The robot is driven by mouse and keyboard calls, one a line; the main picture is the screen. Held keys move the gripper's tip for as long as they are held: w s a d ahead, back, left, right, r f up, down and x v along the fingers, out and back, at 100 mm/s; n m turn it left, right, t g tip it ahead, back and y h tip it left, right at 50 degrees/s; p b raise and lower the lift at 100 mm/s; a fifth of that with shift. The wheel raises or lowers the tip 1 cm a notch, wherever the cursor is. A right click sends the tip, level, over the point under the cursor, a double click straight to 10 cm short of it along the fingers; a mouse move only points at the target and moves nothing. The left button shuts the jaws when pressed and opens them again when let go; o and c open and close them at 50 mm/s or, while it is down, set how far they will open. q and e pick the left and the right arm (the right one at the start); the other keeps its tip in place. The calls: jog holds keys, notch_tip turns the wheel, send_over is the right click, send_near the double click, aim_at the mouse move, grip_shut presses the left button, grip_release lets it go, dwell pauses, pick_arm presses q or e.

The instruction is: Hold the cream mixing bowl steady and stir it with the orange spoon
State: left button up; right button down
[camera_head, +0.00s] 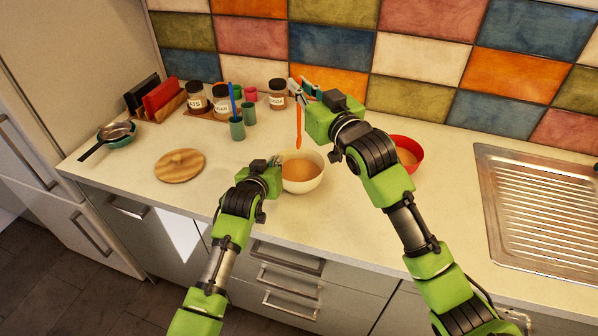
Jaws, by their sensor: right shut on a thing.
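The cream mixing bowl (303,184) stands on the counter and holds an orange-brown mixture (300,171). My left gripper (276,161) is at the bowl's left rim. Its fingers are small and partly hidden, so I cannot tell whether they grip the rim. My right gripper (298,93) is shut on the orange spoon (298,128), near the top of its handle. The spoon hangs almost upright with its head down. Its lower end shows just above the bowl's far rim in the picture, and it does not appear to be in the mixture.
A red bowl (412,143) stands to the right, partly behind my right arm. A teal cup (237,128), several jars (222,100) and a rack (165,98) stand behind. A metal drainer (540,205) is at right.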

pick_arm(q)
jog(key=o, duration=0.4)
jog(key=v, duration=1.2)
